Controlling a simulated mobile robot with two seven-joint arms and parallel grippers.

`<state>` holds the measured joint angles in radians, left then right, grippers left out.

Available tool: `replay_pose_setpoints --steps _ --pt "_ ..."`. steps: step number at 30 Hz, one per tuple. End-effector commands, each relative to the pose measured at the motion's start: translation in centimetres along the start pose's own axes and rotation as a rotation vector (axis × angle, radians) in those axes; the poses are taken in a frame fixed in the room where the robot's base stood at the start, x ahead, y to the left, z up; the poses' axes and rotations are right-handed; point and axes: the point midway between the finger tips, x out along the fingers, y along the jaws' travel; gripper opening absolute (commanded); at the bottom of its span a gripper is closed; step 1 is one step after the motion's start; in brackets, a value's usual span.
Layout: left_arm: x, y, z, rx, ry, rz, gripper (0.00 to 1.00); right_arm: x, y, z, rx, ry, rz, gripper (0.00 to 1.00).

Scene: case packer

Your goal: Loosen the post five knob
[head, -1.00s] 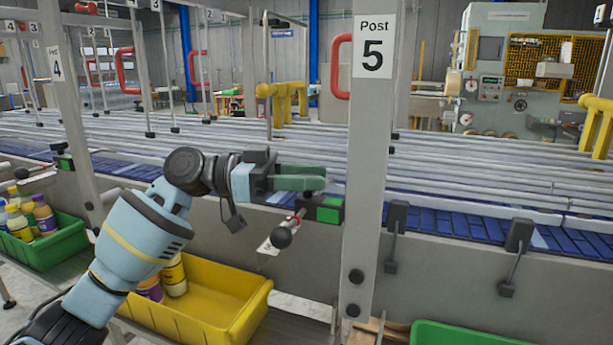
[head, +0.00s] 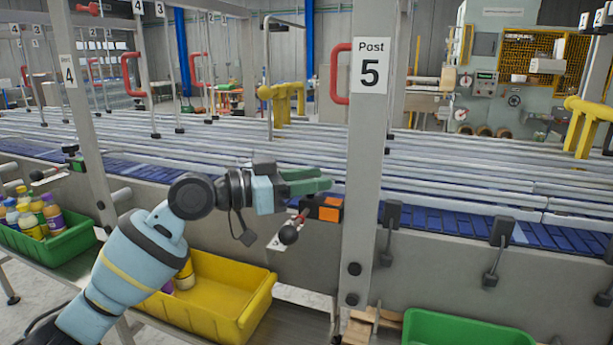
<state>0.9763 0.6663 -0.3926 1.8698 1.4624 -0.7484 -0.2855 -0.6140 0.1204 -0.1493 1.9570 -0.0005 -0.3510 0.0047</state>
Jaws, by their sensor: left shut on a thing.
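Post five (head: 365,160) is a grey upright with a white "Post 5" sign (head: 370,65). My left gripper (head: 310,182) has green fingers and reaches to just left of the post, above a small block with an orange face (head: 330,209). It is shut on what I take to be the post five knob, which the fingers hide. A black ball handle (head: 289,234) on a short red-marked rod sticks out below the gripper, clear of the fingers. My right gripper is not in view.
A yellow bin (head: 215,308) with bottles stands under my left arm. Green bins stand at the left (head: 60,247) and lower right (head: 465,326). Long guide rails run above the blue conveyor (head: 440,220). Post four (head: 88,130) stands to the left.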

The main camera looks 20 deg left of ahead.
Motion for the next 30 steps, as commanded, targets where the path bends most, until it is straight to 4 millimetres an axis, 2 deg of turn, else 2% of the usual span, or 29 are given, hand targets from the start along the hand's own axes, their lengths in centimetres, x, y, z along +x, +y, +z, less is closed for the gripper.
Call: replay_pose_setpoints --steps 9,30 --pt "-0.02 0.24 -0.30 0.004 0.006 -0.191 0.12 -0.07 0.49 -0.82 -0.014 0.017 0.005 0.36" --pt "0.17 0.31 -0.12 -0.006 0.006 -0.654 0.12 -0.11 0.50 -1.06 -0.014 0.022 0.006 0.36"
